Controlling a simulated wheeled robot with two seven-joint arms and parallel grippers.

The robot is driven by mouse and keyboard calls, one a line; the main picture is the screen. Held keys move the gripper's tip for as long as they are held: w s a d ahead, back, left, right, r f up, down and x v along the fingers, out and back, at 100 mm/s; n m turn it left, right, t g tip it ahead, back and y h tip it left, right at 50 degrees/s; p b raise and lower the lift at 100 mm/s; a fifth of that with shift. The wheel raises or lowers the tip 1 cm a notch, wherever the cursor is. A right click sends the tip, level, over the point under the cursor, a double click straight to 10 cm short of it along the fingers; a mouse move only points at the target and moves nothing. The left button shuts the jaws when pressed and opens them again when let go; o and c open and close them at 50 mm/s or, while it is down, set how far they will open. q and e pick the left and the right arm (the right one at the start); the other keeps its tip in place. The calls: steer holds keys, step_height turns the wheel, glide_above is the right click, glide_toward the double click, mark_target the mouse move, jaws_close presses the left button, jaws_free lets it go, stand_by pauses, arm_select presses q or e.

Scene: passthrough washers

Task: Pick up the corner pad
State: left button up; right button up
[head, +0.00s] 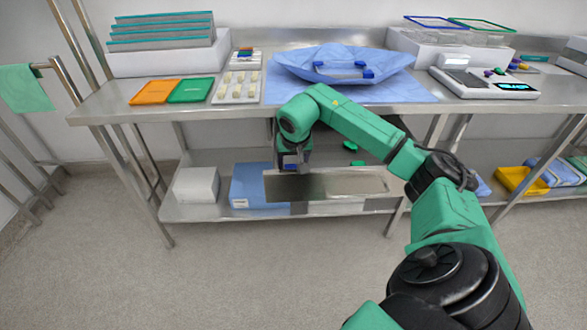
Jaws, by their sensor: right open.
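I cannot tell for certain which piece is the corner pad. Small dark blue pieces (368,73) sit at the corners of a tray in the blue wrap (300,66) on the tabletop. Several small cream pieces lie on a white card (222,99) to the left. Small green pieces (350,146) show below the tabletop. My right gripper (291,168) points down, open, in front of the table's front edge, over the left part of a steel tray (345,184). Its fingers are small and partly dark here. My left gripper is out of view.
A blue box (250,185) and a white box (196,186) stand on the lower shelf. Orange (156,92) and green (191,90) packs lie at the tabletop's left. A scale (483,82) stands at the right. The floor in front is clear.

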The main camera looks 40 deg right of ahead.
steer(key=shift+w+d+f, duration=0.15)
steer(key=shift+w+f, duration=0.05)
steer(key=shift+f, duration=0.5)
steer(key=shift+w+d+f, duration=0.1)
steer(key=shift+f, duration=0.15)
steer(key=shift+c, duration=0.3)
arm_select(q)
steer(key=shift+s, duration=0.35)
arm_select(e)
jaws_close()
arm_select(q)
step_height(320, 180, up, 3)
steer(key=p, duration=0.3)
arm_select(e)
step_height(320, 180, up, 20)
